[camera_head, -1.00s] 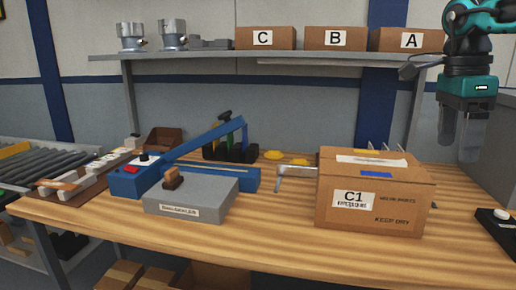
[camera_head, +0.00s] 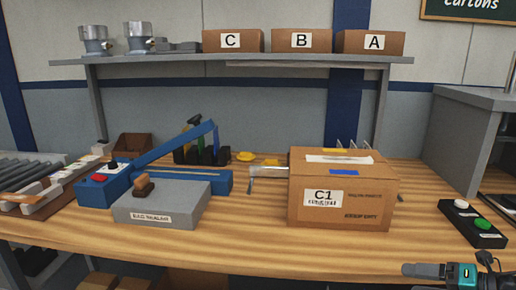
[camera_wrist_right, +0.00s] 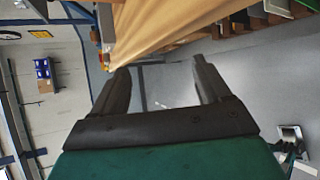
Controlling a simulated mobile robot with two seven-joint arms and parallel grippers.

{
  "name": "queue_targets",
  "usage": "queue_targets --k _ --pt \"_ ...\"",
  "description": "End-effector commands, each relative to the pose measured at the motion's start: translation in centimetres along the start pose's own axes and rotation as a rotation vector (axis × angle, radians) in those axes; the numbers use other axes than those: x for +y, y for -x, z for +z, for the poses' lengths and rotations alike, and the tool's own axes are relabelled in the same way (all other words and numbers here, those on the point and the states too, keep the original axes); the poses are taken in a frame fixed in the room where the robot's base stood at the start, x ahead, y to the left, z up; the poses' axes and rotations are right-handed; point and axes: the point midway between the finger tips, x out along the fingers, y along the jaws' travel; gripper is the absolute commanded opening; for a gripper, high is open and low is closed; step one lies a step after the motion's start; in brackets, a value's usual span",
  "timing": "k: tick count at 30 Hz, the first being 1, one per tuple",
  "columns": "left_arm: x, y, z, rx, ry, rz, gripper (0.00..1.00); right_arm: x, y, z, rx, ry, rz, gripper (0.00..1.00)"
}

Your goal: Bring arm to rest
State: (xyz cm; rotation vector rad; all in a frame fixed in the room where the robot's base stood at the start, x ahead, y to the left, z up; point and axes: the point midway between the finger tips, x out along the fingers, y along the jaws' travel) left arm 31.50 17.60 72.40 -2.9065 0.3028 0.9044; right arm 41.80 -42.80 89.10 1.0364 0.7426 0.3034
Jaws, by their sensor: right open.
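My right arm (camera_head: 455,274) shows only in part at the bottom right of the head view, low by the table's front edge. In the right wrist view my right gripper (camera_wrist_right: 165,88) has its two dark fingers spread apart with nothing between them. Beyond the fingers are grey floor and the wooden table edge (camera_wrist_right: 150,35). My left gripper is in neither view.
A closed carton C1 (camera_head: 340,200) stands on the wooden table (camera_head: 250,245). A bag sealer (camera_head: 160,205) is at left, a button box (camera_head: 470,222) at right. Cartons C (camera_head: 233,41), B (camera_head: 301,41) and A (camera_head: 371,42) sit on the shelf. The front middle of the table is clear.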

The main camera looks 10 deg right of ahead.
Motion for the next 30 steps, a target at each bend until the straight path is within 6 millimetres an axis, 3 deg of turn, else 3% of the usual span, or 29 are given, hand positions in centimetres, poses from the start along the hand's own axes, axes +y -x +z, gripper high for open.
queue_targets --k 6,13,21,25,30 --pt "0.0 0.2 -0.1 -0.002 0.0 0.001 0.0 -4.3 -2.7 -6.8 -0.232 -0.564 0.073 0.76" --pt "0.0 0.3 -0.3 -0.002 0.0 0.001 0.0 -6.4 -6.3 -15.3 -0.409 -1.174 0.114 0.76" --pt "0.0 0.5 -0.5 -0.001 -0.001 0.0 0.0 -4.3 -11.1 -25.0 -0.507 -1.824 0.117 0.76" --pt "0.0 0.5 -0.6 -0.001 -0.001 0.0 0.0 -3.0 -12.5 -27.5 -0.515 -1.998 0.106 0.76" --pt "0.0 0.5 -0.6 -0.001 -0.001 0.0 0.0 -2.3 -13.1 -28.5 -0.517 -2.074 0.099 0.76"
